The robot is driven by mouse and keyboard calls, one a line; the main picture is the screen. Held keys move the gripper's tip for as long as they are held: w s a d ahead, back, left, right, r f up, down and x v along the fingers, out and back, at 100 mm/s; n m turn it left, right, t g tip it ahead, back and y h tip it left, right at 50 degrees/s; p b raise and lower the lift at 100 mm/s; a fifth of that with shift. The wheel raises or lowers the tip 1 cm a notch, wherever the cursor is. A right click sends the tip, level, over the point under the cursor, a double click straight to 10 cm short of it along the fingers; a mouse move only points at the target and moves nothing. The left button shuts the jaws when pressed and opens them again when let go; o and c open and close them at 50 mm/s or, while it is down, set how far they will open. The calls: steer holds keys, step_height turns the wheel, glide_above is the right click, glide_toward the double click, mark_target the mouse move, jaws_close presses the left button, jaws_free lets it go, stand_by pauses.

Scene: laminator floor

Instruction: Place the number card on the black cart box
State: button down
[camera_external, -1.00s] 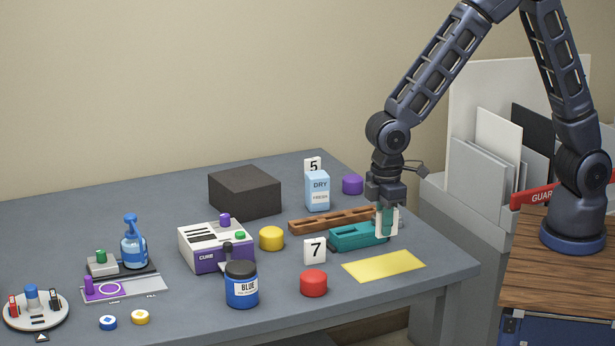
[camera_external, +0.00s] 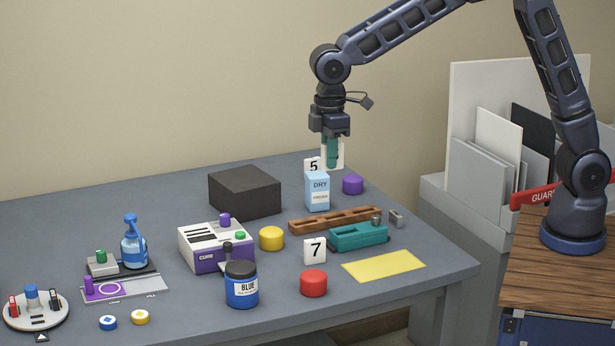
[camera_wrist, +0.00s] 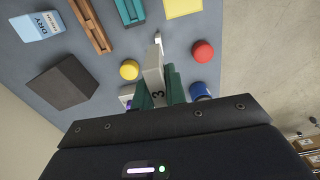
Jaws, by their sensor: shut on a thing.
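The number card (camera_external: 341,158) is a white upright slab, held in the green fingers of my gripper (camera_external: 332,153). In the wrist view the card (camera_wrist: 153,69) shows a dark "3" and sits between the green fingers (camera_wrist: 159,88). My gripper is shut on it, pointing down in the air near the back of the table, apart from the surface. The black cart box (camera_external: 245,190) is a plain dark block at the back of the table, left of my gripper. It also shows at the left of the wrist view (camera_wrist: 62,83).
A light-blue DRY carton (camera_external: 317,191) and a "5" card (camera_external: 312,165) stand between the box and my gripper in the picture. A purple cylinder (camera_external: 352,184), brown rack (camera_external: 335,219), teal tray (camera_external: 358,236) and CURE device (camera_external: 215,246) stand nearby. The box top is clear.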

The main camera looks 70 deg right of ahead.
steer(key=w+d+r, duration=0.2)
steer(key=w+d, duration=0.2)
steer(key=w, duration=0.4)
steer(key=w+d+r, duration=0.2)
steer(key=w+d, duration=0.3)
steer(key=w, duration=0.4)
steer(key=r, duration=0.2)
glide_above(255, 180)
step_height(255, 180, down, 20)
steer(key=shift+s+f, duration=0.1)
steer(key=c, duration=1.5)
jaws_free()
steer(key=shift+f, duration=0.1)
steer(key=shift+o, duration=0.3)
